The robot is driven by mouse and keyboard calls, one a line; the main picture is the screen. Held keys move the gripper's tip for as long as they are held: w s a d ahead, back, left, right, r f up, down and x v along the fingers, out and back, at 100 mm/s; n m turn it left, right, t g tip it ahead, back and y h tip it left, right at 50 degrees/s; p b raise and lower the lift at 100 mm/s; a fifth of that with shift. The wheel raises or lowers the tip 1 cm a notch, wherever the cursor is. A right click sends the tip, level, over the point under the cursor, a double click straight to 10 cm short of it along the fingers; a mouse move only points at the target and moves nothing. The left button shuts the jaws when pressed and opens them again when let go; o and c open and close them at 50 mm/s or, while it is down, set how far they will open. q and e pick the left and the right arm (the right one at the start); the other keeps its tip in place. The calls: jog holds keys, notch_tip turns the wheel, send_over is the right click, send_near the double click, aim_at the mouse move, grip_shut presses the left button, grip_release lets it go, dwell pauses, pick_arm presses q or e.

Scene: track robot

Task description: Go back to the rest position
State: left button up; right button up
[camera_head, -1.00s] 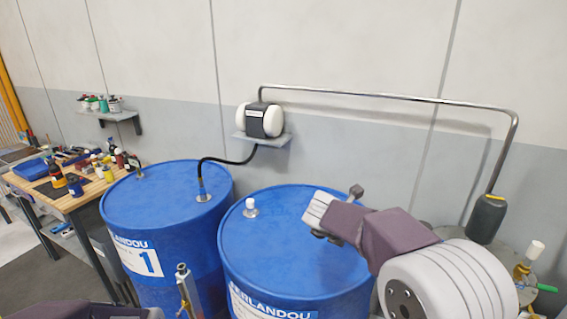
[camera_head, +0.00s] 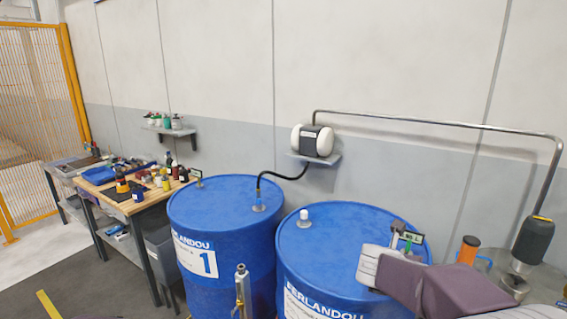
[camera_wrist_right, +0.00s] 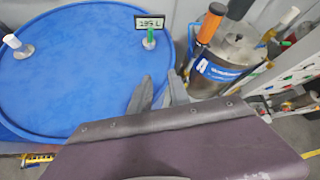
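My right gripper (camera_wrist_right: 158,92) shows in the right wrist view as two grey fingers with a gap between them and nothing in the gap. It is over the right edge of a blue drum. In the head view my right arm comes in from the lower right, its pale and purple links in front of the right blue drum (camera_head: 325,240); the fingertips are hard to make out there. My left gripper is out of view.
Left of it stands another blue drum (camera_head: 222,205), marked 1. A small display (camera_wrist_right: 149,23) stands on the drum by my right gripper. A steel container (camera_wrist_right: 232,60) is beside it. A tool-covered workbench (camera_head: 140,200) and orange fence (camera_head: 40,110) are at left.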

jog(key=s+a+f+n+t+y, duration=0.1)
jog(key=a+f+n+y, duration=0.3)
jog(key=n, duration=0.6)
jog(key=s+a+f+n+t+y, duration=0.1)
jog(key=s+a+f+n+y, duration=0.15)
jog(key=a+n, duration=0.55)
jog(key=s+f+n+g, duration=0.4)
jog(key=s+f+n, duration=0.2)
jog(key=s+n, duration=0.3)
jog(key=s+f+n+g+y, duration=0.1)
jog(key=s+f+n+g, duration=0.4)
jog(key=s+n, duration=0.4)
jog(key=f+n, duration=0.1)
jog(key=n, duration=0.3)
jog(key=shift+s, duration=0.4)
